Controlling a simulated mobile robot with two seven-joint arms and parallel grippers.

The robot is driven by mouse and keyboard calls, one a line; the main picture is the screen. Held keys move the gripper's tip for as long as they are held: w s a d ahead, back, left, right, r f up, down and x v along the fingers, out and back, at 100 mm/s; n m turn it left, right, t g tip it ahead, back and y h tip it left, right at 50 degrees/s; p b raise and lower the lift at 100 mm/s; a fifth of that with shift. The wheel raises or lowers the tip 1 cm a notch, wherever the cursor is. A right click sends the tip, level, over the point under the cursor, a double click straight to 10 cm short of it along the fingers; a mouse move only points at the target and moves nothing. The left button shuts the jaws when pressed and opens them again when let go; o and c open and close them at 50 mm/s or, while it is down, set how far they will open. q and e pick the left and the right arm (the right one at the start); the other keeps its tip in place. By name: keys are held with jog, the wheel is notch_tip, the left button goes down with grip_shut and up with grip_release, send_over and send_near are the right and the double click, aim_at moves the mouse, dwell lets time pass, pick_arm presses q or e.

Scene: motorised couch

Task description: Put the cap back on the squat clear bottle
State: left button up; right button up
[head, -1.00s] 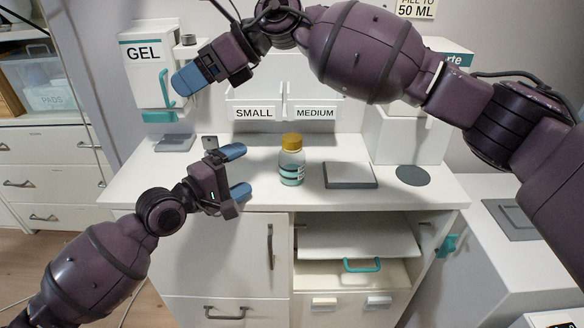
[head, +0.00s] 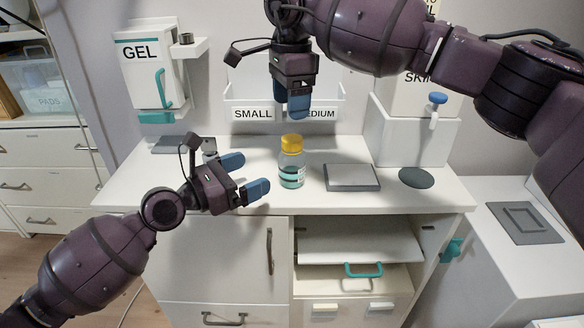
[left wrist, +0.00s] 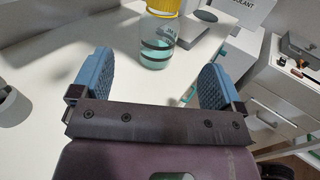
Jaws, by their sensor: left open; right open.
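The squat clear bottle (head: 291,172) stands upright on the white counter, with teal liquid and a dark-banded label. A yellow cap (head: 292,143) sits on its top; I cannot tell whether it is screwed down. My left gripper (head: 249,174) is open and empty, left of the bottle and pointing toward it. In the left wrist view the bottle (left wrist: 157,45) stands beyond and between the open blue fingers (left wrist: 158,80). My right gripper (head: 292,107) points down above the bottle, a short gap over the cap. Its fingers look close together in this view, with nothing seen between them.
A grey pad (head: 351,178) lies right of the bottle, with a dark round disc (head: 416,177) further right. A pump dispenser (head: 434,108) stands at the back right. A GEL dispenser (head: 147,75) hangs at the back left. The counter front (head: 330,201) is clear.

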aim_at(280, 161)
jog(key=shift+d, duration=0.2)
dwell(0.3)
pick_arm(q)
jog(key=x, duration=1.1)
jog(key=shift+s, duration=0.1)
jog(key=shift+a, duration=0.1)
jog(key=c, duration=1.4)
grip_shut()
pick_arm(e)
jog(key=shift+r, duration=0.15)
jog(key=n, duration=0.7)
jog(key=shift+n, duration=0.3)
jog(key=n, duration=0.6)
